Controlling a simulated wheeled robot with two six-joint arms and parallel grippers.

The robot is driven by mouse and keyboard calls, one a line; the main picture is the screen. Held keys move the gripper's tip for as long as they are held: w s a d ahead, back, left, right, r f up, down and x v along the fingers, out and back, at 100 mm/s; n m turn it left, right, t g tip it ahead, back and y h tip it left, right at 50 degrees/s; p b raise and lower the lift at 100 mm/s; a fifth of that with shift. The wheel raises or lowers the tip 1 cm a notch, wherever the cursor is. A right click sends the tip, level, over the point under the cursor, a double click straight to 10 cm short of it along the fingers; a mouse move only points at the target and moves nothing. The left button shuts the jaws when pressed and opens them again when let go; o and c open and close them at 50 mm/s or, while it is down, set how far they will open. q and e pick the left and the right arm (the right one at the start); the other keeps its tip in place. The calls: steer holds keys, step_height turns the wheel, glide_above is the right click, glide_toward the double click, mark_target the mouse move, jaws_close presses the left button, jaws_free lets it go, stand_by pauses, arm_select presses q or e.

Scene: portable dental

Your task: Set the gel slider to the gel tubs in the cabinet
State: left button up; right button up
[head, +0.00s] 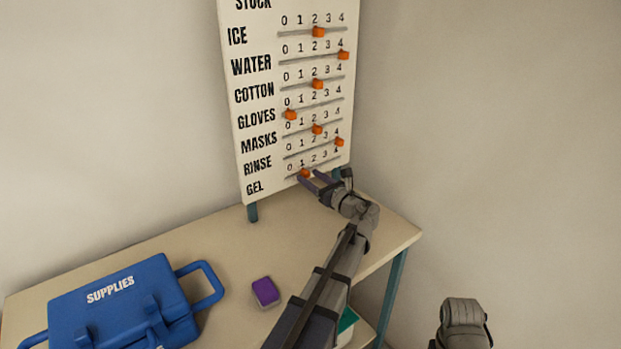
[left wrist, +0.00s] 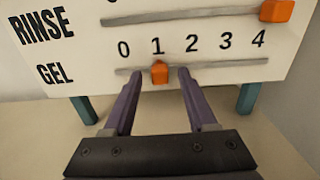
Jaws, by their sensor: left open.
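The stock board (head: 262,90) stands upright at the back of the table, with labelled rows and orange sliders. The gel slider (head: 305,173) is on the lowest track. In the left wrist view the gel slider (left wrist: 159,72) sits just under the number 1. My left gripper (head: 312,180) is open at the gel row. In the left wrist view its two fingers (left wrist: 156,82) reach toward the board, with the slider between them, nearer the left finger. I cannot tell whether either finger touches it. The cabinet and gel tubs are not in view.
The rinse slider (left wrist: 277,10) is close above the gel track, at the right.

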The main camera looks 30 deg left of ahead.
arm_select(q)
steer(key=shift+w+a, duration=0.1)
steer(key=shift+a, duration=0.2)
steer(key=shift+c, duration=0.3)
jaws_close()
stand_by(1.0)
